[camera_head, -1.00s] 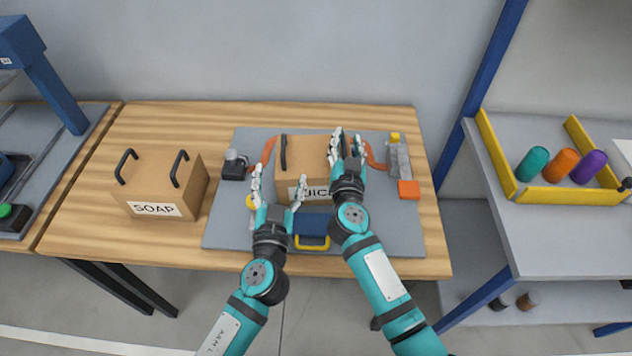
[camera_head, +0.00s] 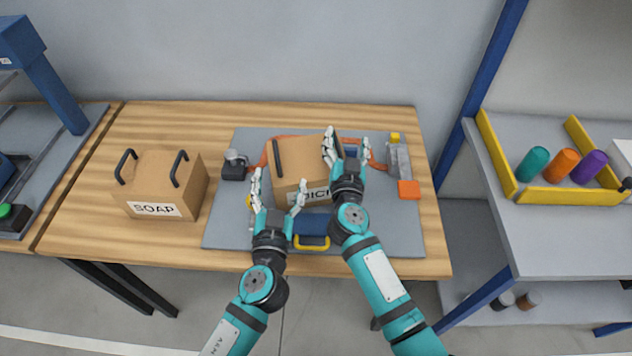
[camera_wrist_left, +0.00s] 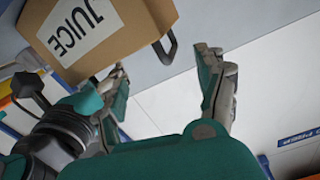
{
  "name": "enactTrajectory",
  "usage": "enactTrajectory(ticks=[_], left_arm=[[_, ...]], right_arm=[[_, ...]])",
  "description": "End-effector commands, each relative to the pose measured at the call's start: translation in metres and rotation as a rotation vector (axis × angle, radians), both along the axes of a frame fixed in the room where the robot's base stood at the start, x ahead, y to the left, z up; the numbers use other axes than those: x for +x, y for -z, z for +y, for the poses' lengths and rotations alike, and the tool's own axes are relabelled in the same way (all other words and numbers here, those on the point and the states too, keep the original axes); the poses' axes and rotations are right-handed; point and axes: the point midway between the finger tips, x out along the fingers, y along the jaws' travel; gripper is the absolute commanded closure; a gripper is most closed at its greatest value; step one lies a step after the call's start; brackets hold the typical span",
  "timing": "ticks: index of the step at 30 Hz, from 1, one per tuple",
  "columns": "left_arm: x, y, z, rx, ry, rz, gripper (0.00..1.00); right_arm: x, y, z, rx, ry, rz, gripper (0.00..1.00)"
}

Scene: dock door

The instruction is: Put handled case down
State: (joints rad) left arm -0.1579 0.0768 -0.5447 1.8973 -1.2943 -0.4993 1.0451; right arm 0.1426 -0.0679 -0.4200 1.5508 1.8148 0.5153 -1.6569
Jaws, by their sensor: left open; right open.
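The JUICE case (camera_head: 302,157) is a brown box with dark handles, sitting on the grey mat (camera_head: 395,232) and turned slightly. Its left handle (camera_head: 278,158) shows; the right one is hidden behind my right gripper. My right gripper (camera_head: 347,152) is open at the case's right side, its left finger overlapping the case. My left gripper (camera_head: 278,193) is open and empty in front of the case's left front corner. In the left wrist view, the case (camera_wrist_left: 105,25) is at the upper left, beyond the spread fingers of my left gripper (camera_wrist_left: 165,75). Whether the right fingers touch it, I cannot tell.
A SOAP case (camera_head: 162,186) stands on the wooden table at left. Around the JUICE case are a dark blue item with a yellow handle (camera_head: 311,228), a grey block (camera_head: 398,160) and an orange block (camera_head: 409,189). A yellow-edged tray (camera_head: 548,194) is at right.

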Motion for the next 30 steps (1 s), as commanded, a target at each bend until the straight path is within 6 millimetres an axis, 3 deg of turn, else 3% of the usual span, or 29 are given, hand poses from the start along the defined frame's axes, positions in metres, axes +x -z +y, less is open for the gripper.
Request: enactTrajectory(ticks=[5,18,24,30], left_arm=[[0.0,0.0,0.0,0.0,0.0,0.0,0.28],[0.0,0.0,0.0,0.0,0.0,0.0,0.28],[0.0,0.0,0.0,0.0,0.0,0.0,0.28],[0.0,0.0,0.0,0.0,0.0,0.0,0.28]], right_arm=[[-0.02,0.001,0.003,0.001,-0.005,0.0,0.3],[-0.105,0.002,0.007,-0.001,0.0,0.003,0.3],[-0.118,0.001,0.008,-0.001,0.001,0.001,0.3],[-0.119,0.0,0.008,-0.001,0.002,0.0,0.3]])
